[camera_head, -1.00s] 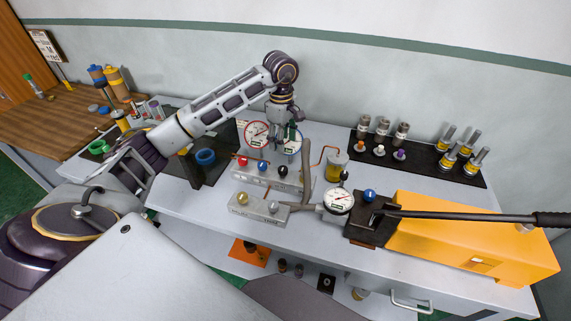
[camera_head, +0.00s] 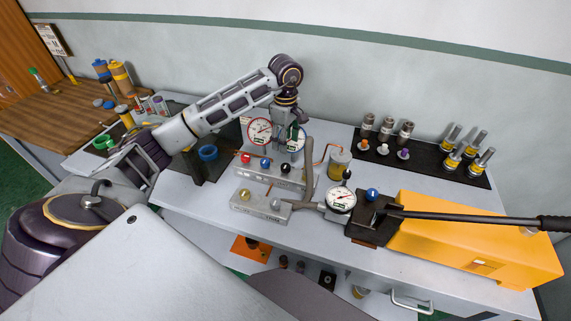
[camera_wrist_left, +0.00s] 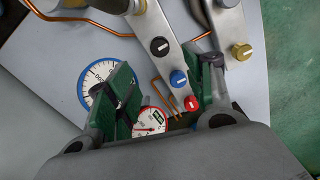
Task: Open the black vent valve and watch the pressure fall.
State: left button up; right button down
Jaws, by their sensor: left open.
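The black valve knob (camera_head: 286,168) sits at the right end of the grey manifold block (camera_head: 259,176), in line with a blue knob (camera_head: 265,163) and a red knob (camera_head: 245,158). In the left wrist view the black knob (camera_wrist_left: 159,46) lies beyond the fingertips, with a white mark across it. My left gripper (camera_head: 288,135) points down above the back of the manifold; its green-padded fingers (camera_wrist_left: 165,92) are apart and empty. The red-rimmed gauge (camera_head: 260,131) and blue-rimmed gauge (camera_head: 297,142) stand behind, the blue one partly hidden by the gripper.
A second block (camera_head: 260,206) and a dial gauge (camera_head: 341,199) stand in front. An orange pump (camera_head: 470,240) with a long black lever (camera_head: 470,216) fills the right. A copper pipe (camera_head: 322,150) rises beside a yellowish canister (camera_head: 339,163). A fitting tray (camera_head: 430,160) is behind.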

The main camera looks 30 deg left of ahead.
aim_at(286, 166)
pick_arm(q)
notch_tip(286, 166, down, 10)
jog(key=shift+f+p, duration=0.1)
jog(key=shift+p, duration=0.8)
jog(key=shift+f, duration=0.75)
jog(key=c, duration=1)
jog(key=shift+c, duration=0.2)
